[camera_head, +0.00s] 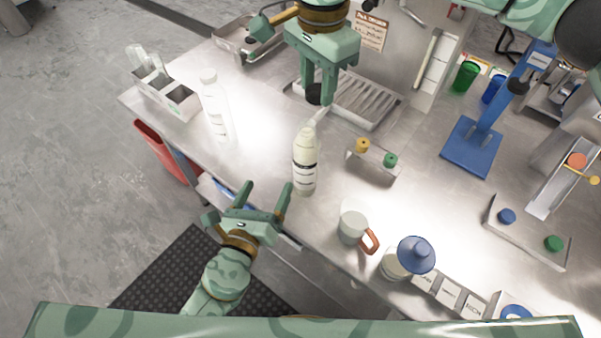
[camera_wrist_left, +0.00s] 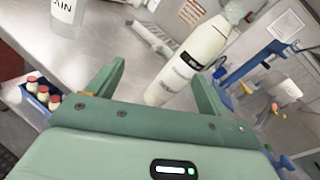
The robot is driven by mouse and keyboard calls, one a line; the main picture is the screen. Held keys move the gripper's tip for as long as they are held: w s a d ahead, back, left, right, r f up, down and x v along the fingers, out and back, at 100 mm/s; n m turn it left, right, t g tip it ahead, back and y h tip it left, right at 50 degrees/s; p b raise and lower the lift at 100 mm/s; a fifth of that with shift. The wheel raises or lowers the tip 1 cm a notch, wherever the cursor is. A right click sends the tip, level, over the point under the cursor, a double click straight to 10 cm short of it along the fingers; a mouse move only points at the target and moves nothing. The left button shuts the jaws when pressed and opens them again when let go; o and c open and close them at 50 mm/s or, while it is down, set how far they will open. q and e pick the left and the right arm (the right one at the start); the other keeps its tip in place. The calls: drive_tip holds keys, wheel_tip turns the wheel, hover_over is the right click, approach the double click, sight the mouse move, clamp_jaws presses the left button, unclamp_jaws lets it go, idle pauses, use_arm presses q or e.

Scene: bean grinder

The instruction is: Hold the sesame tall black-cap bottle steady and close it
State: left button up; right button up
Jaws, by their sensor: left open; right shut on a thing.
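The tall cream bottle with a dark-edged label (camera_head: 305,172) stands upright near the table's front edge. A pale translucent piece (camera_head: 322,115) shows at its top. My left gripper (camera_head: 269,186) is open and empty, in front of the bottle and to its left. In the left wrist view the bottle (camera_wrist_left: 190,60) shows beyond and between the open fingers (camera_wrist_left: 158,80), apparently untouched. My right gripper (camera_head: 321,92) is shut on a black cap (camera_head: 314,94), above and beyond the bottle. The cap is apart from the bottle.
A white bottle (camera_head: 213,105) stands to the left, beside a grey divided box (camera_head: 180,97). A mug (camera_head: 352,225) and a blue-topped jar (camera_head: 416,254) stand to the right. A small rack (camera_head: 372,166) with yellow and green knobs is behind. A ribbed tray (camera_head: 366,101) lies farther back.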

sight(310, 147)
drive_tip(key=shift+w+a+r+m, duration=0.15)
drive_tip(key=shift+a+m, duration=0.15)
drive_tip(key=shift+a, duration=0.4)
use_arm(q)
drive_tip(key=d+m+h, duration=0.1)
drive_tip(key=m, duration=0.1)
drive_tip(key=d+r+m+h, duration=0.1)
drive_tip(key=m, duration=0.1)
drive_tip(key=d+r+m, duration=0.1)
drive_tip(key=d+m, duration=0.1)
drive_tip(key=shift+s+r+h, duration=0.25)
drive_tip(key=shift+s+h, duration=0.05)
drive_tip(key=shift+h, duration=0.1)
drive_tip(key=shift+w+d, duration=0.1)
drive_tip(key=shift+w, duration=0.05)
drive_tip(key=x, duration=1.1)
drive_tip(key=shift+w+d+f, duration=0.2)
drive_tip(key=shift+w+f, duration=0.05)
drive_tip(key=shift+w, duration=0.1)
drive_tip(key=c, duration=1.5)
use_arm(e)
drive_tip(key=shift+f, duration=2.5)
